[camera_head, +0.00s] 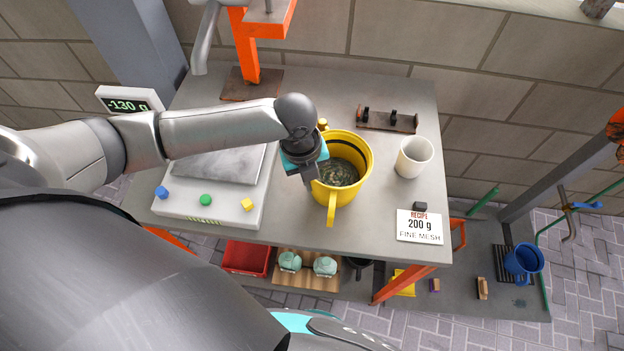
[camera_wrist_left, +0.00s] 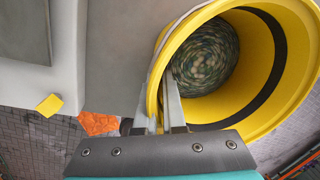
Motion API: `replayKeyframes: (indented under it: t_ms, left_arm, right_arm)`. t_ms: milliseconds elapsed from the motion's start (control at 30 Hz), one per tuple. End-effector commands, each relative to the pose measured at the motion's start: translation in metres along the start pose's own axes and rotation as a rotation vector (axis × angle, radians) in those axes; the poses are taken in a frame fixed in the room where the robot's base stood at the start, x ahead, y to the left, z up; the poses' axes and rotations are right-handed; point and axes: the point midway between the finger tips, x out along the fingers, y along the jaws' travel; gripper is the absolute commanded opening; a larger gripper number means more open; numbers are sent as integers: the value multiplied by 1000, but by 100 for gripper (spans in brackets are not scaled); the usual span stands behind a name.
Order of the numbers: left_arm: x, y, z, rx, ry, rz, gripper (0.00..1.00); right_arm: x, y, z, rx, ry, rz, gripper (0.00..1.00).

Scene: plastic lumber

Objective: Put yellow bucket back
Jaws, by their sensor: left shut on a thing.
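The yellow bucket (camera_head: 360,147) is upright over the grey table, right of the scale, with mottled grey-green material inside and a black band around its inner wall. Its yellow handle (camera_head: 331,208) points to the front. My left gripper (camera_head: 309,178) is at the bucket's left rim. In the left wrist view the fingers (camera_wrist_left: 160,115) are shut on the rim of the bucket (camera_wrist_left: 265,105), one finger inside. I cannot tell whether the bucket's base touches the table. My right gripper is not in view.
The scale (camera_head: 215,203) has a display (camera_head: 130,101) reading -130 g. A white cup (camera_head: 414,157) stands close right of the bucket. A recipe card (camera_head: 419,226) reads 200 g, fine mesh. A rack (camera_head: 387,121) lies behind; a blue mug (camera_head: 523,260) is lower right.

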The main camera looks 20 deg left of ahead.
Motion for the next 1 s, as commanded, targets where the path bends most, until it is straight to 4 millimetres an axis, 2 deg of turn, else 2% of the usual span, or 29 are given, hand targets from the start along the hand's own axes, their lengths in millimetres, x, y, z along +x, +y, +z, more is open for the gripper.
replayKeyframes:
  t_ms: [267,300,567,833,1000]
  left_arm:
    - [1,-1,1,0,-1,-4,0]
    - [2,0,0,0,0,-2,9]
    - [1,0,0,0,0,-1,37]
    - [-1,-1,0,0,0,-2,37]
    - [-22,-2,1,1,-2,-5,37]
  right_arm:
    - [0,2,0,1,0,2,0]
    - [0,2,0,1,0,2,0]
    - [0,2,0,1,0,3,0]
    - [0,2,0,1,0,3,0]
    - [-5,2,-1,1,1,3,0]
